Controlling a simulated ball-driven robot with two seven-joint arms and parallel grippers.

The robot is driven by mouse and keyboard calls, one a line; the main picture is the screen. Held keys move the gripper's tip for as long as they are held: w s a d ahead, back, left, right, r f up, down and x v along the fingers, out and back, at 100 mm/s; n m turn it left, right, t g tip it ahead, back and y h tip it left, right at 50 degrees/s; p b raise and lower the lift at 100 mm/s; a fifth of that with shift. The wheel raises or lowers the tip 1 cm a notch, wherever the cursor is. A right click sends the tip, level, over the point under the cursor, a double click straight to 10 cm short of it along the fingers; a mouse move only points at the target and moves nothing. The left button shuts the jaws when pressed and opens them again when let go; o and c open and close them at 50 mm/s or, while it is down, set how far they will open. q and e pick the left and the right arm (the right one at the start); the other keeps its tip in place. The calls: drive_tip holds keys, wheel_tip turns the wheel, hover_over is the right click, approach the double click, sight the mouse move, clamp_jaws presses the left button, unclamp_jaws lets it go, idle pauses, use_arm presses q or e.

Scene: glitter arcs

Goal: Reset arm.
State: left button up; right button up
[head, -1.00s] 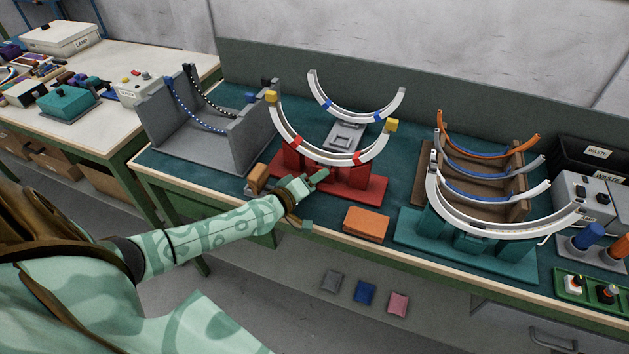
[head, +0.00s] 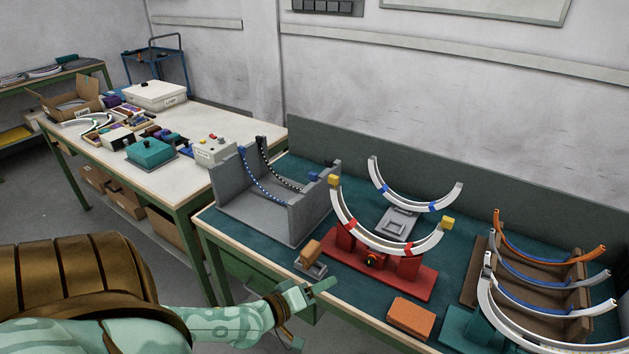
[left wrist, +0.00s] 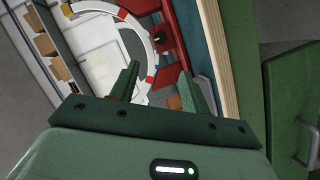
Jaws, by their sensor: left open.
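My left gripper (head: 312,314) is open and empty, in front of the bench's front edge, lower centre in the head view. Its two dark green fingers also show apart in the left wrist view (left wrist: 160,75), with nothing between them. The red stand (head: 425,283) with a white arc (head: 377,240) marked with red bands stands on the bench beyond the gripper, apart from it. Part of the red stand shows in the left wrist view (left wrist: 172,28). My right gripper is in neither view.
An orange block (head: 411,315) lies near the bench's front edge. A grey rack (head: 262,213) stands left of the red stand, and a brown rack (head: 553,280) with several arcs stands right. A cream-topped table (head: 215,125) is at the left. The floor gap before the bench is free.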

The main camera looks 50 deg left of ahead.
use_arm(q)
drive_tip(key=shift+s+r, duration=0.1)
drive_tip(key=shift+s, duration=0.5)
drive_tip(key=s+a+f+m+g+y, duration=0.15)
drive_tip(key=s+f+m+g, duration=0.4)
drive_tip(key=s+f, duration=0.65)
drive_tip(key=s+a+f+m+g+y, duration=0.1)
drive_tip(key=s+a+f+m+g, duration=0.4)
drive_tip(key=f, duration=1)
drive_tip(key=s+d+f+m+g, duration=0.1)
drive_tip(key=s+d+f+m, duration=0.15)
drive_tip(key=s, duration=0.45)
drive_tip(key=s+d+f+m+g, duration=0.2)
drive_tip(key=s+d+f, duration=0.2)
drive_tip(key=s, duration=0.3)
drive_tip(key=s+d+f+g, duration=0.1)
drive_tip(key=s+d, duration=0.4)
drive_tip(key=d, duration=0.5)
drive_tip(key=shift+s+d+f+h, duration=0.2)
drive_tip(key=shift+d+f+h, duration=0.1)
drive_tip(key=shift+f+h, duration=0.15)
